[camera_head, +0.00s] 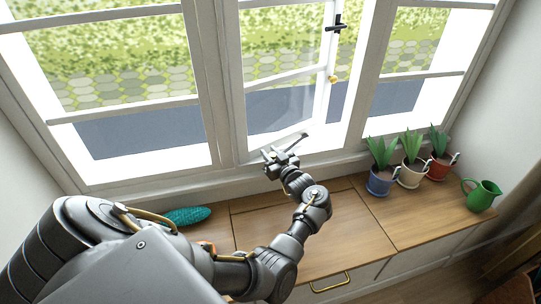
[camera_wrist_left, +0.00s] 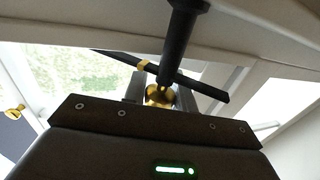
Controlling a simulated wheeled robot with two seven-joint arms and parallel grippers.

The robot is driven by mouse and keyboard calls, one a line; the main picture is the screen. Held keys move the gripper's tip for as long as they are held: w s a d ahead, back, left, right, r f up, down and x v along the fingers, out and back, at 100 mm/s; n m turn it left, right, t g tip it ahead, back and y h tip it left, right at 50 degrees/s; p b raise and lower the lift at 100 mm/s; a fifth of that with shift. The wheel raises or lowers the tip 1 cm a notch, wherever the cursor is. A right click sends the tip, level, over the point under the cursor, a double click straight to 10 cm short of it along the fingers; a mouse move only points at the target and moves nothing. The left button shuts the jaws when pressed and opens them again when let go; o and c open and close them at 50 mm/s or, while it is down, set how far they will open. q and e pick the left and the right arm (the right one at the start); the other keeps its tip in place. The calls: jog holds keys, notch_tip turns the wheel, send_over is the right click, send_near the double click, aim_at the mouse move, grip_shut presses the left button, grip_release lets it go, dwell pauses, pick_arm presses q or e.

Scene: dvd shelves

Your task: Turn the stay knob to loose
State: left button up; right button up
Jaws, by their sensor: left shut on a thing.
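The window stay shows in the left wrist view as a thin dark bar (camera_wrist_left: 208,90) with a gold collar. A gold stay knob (camera_wrist_left: 158,97) sits below the bar, between the fingers of my left gripper (camera_wrist_left: 160,88). The gripper is shut on this knob. In the head view my left gripper (camera_head: 278,158) is at the bottom of the middle window, near the sill. The stay bar (camera_head: 295,142) shows just beyond it. The knob is hidden there by the gripper. I cannot tell the knob's turn angle. My right gripper is not in view.
The middle window sash (camera_head: 322,100) stands ajar, with a black handle (camera_head: 338,24) and another gold knob (camera_head: 333,79). Potted plants (camera_head: 411,175) and a green jug (camera_head: 482,195) stand right on the wooden counter (camera_head: 340,228).

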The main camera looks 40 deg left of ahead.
pick_arm(q)
jog(key=o, duration=1)
